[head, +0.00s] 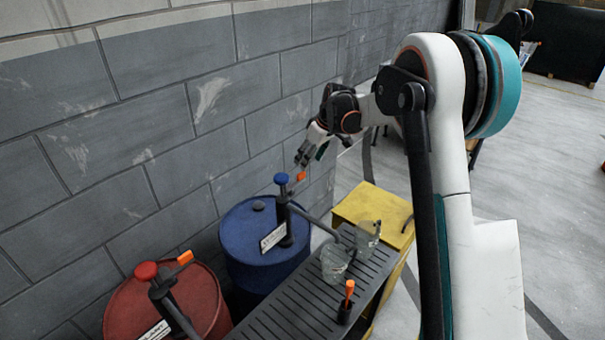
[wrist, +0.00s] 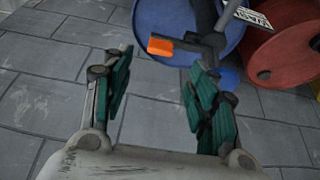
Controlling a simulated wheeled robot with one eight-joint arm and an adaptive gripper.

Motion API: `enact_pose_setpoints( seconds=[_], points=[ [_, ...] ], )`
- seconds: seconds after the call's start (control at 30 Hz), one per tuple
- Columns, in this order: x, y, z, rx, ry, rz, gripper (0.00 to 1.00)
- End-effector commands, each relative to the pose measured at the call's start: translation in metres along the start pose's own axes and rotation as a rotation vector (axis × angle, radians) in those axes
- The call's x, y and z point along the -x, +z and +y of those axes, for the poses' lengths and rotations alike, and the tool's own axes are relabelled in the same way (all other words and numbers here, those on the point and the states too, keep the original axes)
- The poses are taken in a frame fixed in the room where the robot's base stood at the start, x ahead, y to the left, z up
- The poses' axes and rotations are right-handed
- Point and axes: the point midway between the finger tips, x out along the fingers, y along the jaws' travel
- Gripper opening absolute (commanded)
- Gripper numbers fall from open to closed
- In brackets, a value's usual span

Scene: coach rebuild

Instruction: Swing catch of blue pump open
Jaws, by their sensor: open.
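The blue pump (head: 284,215) stands on the blue drum (head: 240,225), with a blue knob on top. Its orange catch (head: 301,176) sticks out to the right near the top in the head view. In the wrist view the catch (wrist: 161,46) points left from the dark pump body, just beyond the fingertips and between their lines. My gripper (head: 303,158) is above and close to the catch, pointing down toward it. Its green-padded fingers (wrist: 162,65) are apart, with nothing between them. Contact with the catch cannot be made out.
A red pump (head: 160,290) with its own orange catch (head: 185,257) stands on a red drum (head: 115,300) at lower left. A grey slatted bench (head: 290,310) holds clear jars (head: 335,262) and an orange-tipped item (head: 349,290). A yellow cabinet (head: 375,203) is behind. A block wall is close on the left.

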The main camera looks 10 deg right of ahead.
Motion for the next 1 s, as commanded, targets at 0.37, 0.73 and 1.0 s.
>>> enact_pose_setpoints(
  seconds=[0.37,0.73,1.0],
  points=[
    [-0.069,0.000,0.000,0.000,0.000,0.000,0.53],
    [-0.085,0.000,0.000,-0.001,0.000,0.000,0.53],
    [-0.085,0.000,0.000,-0.001,0.000,0.000,0.26]
  ],
)
